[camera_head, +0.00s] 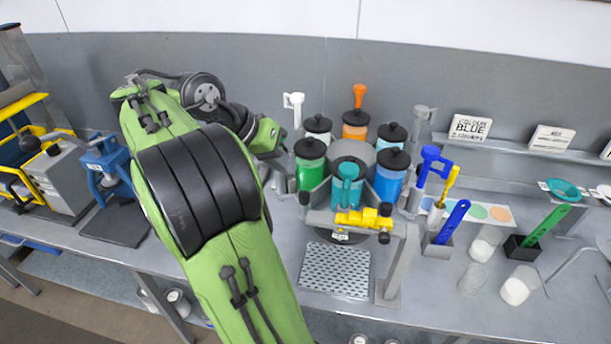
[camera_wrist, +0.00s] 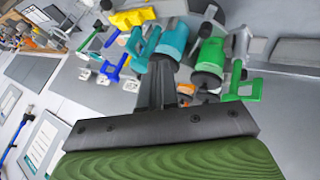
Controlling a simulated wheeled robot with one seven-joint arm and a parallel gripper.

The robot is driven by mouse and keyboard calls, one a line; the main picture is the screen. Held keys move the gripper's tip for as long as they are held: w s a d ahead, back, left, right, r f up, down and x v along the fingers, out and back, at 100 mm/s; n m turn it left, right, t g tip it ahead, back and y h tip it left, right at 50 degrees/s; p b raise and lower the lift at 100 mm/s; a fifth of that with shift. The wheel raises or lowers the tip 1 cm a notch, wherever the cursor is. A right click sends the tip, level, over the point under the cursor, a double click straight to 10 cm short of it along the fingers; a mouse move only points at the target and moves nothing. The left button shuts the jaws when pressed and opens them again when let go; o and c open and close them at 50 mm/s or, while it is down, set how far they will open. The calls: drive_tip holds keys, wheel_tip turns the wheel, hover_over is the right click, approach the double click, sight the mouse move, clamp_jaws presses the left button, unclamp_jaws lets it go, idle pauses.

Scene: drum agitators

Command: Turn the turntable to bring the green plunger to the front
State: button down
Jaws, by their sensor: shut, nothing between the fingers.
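The turntable carries a ring of lidded jars, including a green jar (camera_head: 310,174) at left, an orange jar (camera_head: 355,124) at back and a blue jar (camera_head: 388,184) at right. A teal plunger (camera_head: 347,177) is at the front, behind a yellow clamp (camera_head: 362,218). In the wrist view, a green plunger handle (camera_wrist: 243,86) stands beside the green jar (camera_wrist: 210,56), near the teal jar (camera_wrist: 173,38). My arm hides the green plunger in the head view. My gripper (camera_wrist: 163,65) is shut and empty, its tips close to the teal and green jars; contact is unclear.
White (camera_head: 293,104), orange (camera_head: 359,94), grey (camera_head: 422,115) and blue (camera_head: 432,160) plunger handles stick out around the ring. A perforated plate (camera_head: 336,271) lies in front. Scoops and small cups stand at right; a blue press (camera_head: 106,170) stands at left.

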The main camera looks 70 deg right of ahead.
drive_tip(key=s+d+f+b, duration=0.5)
drive_tip(key=s+f, duration=0.3)
drive_tip(key=shift+s+b, duration=0.15)
drive_tip(key=shift+b, duration=0.25)
